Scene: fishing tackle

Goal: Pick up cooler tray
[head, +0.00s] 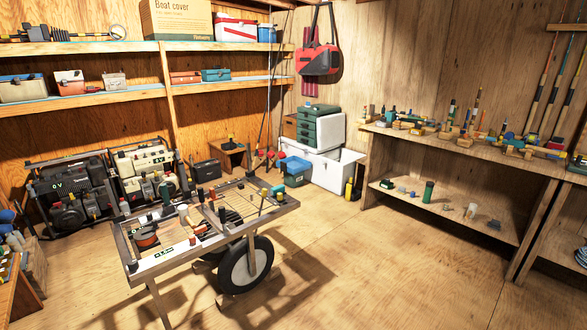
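I cannot make out a separate cooler tray for certain. A large white cooler-like chest (349,163) stands on the floor in the back corner, its right part looking open at the top. A green drawer unit (312,131) with a white part beside it sits above its left part. What lies inside the chest is too small to tell. Neither of my grippers is in view.
Two generators (72,192) (150,166) stand at left. A workbench (450,148) with tackle runs along the right wall. A yellow-black bottle (349,190) stands by the chest. The floor right of the cart is clear.

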